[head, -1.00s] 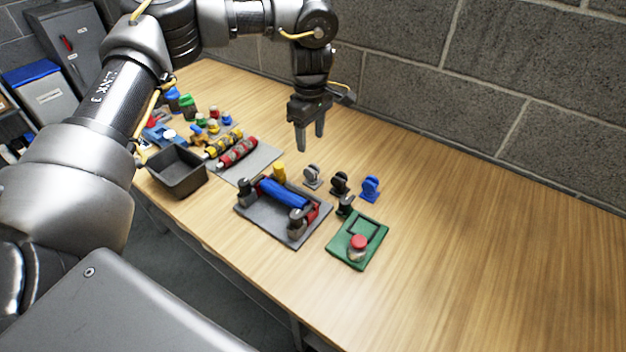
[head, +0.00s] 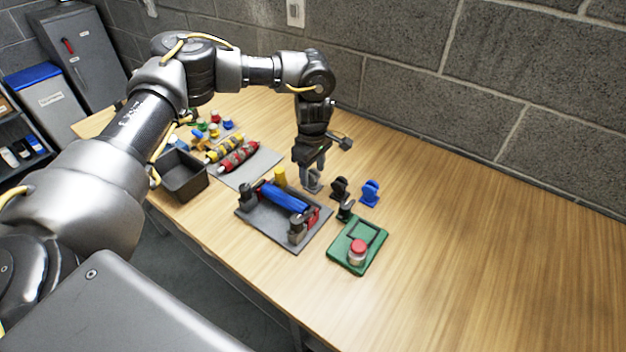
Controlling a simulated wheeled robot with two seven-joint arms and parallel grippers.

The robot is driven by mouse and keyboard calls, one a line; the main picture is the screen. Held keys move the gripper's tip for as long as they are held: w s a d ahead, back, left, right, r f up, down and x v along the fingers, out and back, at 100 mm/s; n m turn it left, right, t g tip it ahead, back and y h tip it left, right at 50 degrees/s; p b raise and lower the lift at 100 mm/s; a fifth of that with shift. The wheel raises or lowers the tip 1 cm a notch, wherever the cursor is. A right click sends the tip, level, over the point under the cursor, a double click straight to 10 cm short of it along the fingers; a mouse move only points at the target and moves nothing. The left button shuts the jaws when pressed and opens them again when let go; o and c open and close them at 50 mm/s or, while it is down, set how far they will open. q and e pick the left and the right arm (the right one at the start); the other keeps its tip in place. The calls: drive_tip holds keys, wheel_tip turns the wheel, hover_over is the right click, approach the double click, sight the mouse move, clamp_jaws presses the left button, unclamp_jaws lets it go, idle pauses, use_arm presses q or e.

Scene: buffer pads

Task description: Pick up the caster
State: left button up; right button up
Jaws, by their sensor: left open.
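Three casters stand in a row on the wooden table in the head view: a grey one (head: 314,184), a black one (head: 340,188) and a blue one (head: 370,192). My left gripper (head: 313,180) points down, open, with its fingers low at the grey caster and partly covering it. I cannot tell whether the fingers touch it. Another small dark caster-like piece (head: 346,210) stands at the back corner of the green pad. My right gripper is out of view.
A grey pad (head: 262,228) holds a blue roller (head: 284,196) in a fixture. A green pad (head: 372,248) carries a red-capped jar (head: 357,252). The table's right side is clear.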

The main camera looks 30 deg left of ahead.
use_arm(q)
drive_tip(key=shift+f, duration=0.45)
drive_tip(key=shift+c, duration=1.2)
drive_tip(key=c, duration=0.7)
drive_tip(key=shift+c, duration=0.7)
drive_tip(key=shift+r, duration=0.55)
wheel_tip(320, 180, up, 2)
drive_tip(key=shift+s+d+r+b, duration=0.15)
drive_tip(key=shift+r+b, duration=0.1)
drive_tip(key=shift+b, duration=0.25)
drive_tip(key=s+d+r+b, duration=0.1)
drive_tip(key=s+d+r, duration=0.4)
drive_tip(key=s+r, duration=0.4)
drive_tip(key=s, duration=0.3)
drive_tip(key=shift+s+r, duration=0.2)
drive_tip(key=shift+s, duration=0.15)
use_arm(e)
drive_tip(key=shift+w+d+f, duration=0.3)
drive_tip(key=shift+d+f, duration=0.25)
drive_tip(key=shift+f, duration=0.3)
